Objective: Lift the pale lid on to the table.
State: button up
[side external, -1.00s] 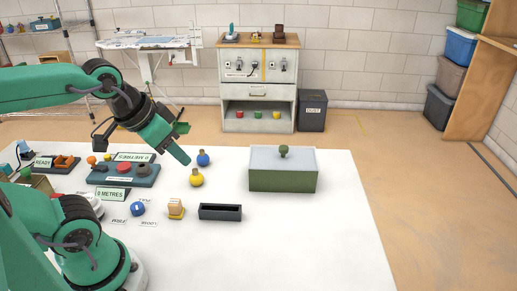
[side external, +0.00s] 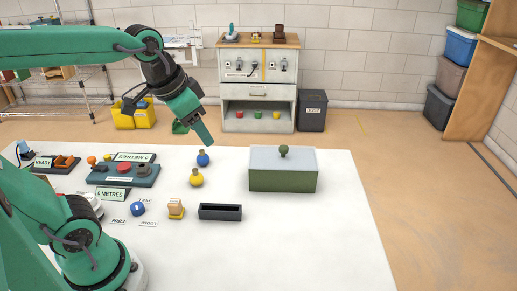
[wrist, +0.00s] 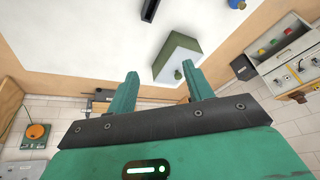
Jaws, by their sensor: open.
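The pale lid (side external: 265,157), blue-grey with a dark green knob (side external: 283,150), sits on a green box (side external: 283,181) on the right half of the white table. My gripper (side external: 193,131) is open and empty. In the side view it is above the table's far part, left of the lid and apart from it. In the wrist view my two fingers (wrist: 160,72) are spread, and the green box (wrist: 187,50) lies beyond them with the knob (wrist: 178,74) near the right finger.
A yellow knobbed piece (side external: 196,178), a blue one (side external: 203,159) and a dark open tray (side external: 220,212) stand left of the box. Panels and small parts crowd the table's left. The white table (side external: 325,235) is bare in front and to the right of the box.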

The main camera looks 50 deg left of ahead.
jog(key=w+m+g, duration=0.1)
jog(key=w+m, duration=0.1)
jog(key=w, duration=0.6)
jog(key=m+g, duration=0.3)
jog(key=m, duration=0.2)
send_over(284, 147)
jog(key=f, duration=0.9)
jog(key=shift+s+d+f, duration=0.15)
jog(key=shift+s+f, duration=0.1)
jog(key=shift+w+f+g, duration=0.3)
jog(key=shift+w+f, duration=0.05)
jog(key=shift+f, duration=0.15)
jog(key=shift+s+a+f, duration=0.1)
jog(key=shift+a+f, duration=0.05)
jog(key=shift+f, duration=1.8)
jog(key=shift+a+f, duration=0.1)
jog(key=shift+f, duration=1.85)
jog(key=c, duration=1.1)
jog(key=shift+r, duration=0.15)
